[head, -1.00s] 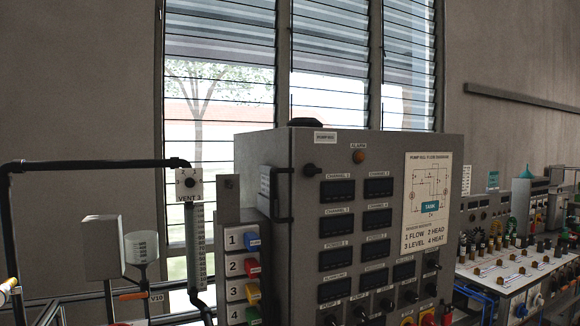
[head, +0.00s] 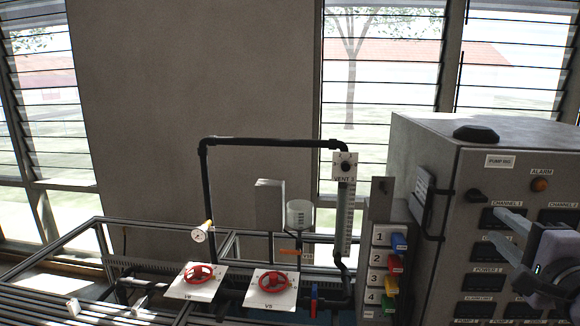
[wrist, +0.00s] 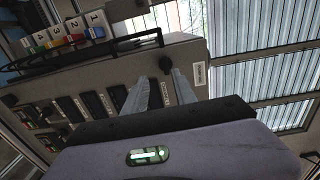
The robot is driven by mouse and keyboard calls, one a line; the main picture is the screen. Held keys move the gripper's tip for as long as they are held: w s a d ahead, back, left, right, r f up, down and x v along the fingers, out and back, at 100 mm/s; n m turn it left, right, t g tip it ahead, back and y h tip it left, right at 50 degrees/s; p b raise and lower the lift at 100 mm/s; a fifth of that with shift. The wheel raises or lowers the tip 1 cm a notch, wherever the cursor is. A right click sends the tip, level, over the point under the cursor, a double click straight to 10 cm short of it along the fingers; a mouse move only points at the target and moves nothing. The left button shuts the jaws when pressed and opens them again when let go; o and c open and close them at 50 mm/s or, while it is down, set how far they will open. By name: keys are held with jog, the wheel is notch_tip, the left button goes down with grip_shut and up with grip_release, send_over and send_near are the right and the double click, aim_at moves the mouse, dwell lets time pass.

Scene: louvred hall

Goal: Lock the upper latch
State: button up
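The grey pump cabinet (head: 420,150) stands at the right of the head view. A lower latch is not clearly visible.
A black bar handle (head: 437,205) stands off the cabinet's left side. Left of it are coloured numbered tags (head: 398,243), the VENT 3 pipe (head: 270,142) and red valve wheels (head: 198,273). A dark dome (head: 475,133) tops the cabinet.

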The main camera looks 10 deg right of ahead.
aim_at(480, 201)
jog(key=p+x, duration=0.1)
jog(key=x, duration=0.1)
jog(key=r+p+x, duration=0.1)
jog(key=x, duration=0.2)
jog(key=p+x, duration=0.1)
jog(key=x, duration=0.2)
jog(key=shift+w+d+r, duration=0.15)
jog(key=shift+d, duration=0.3)
jog(key=shift+w+d+f, duration=0.15)
jog(key=shift+w+f, duration=0.1)
jog(key=shift+w, duration=0.2)
jog(key=shift+w+b, duration=0.2)
jog(key=shift+b, duration=0.4)
jog(key=shift+r, duration=0.1)
jog(key=shift+c, duration=0.4)
grip_shut()
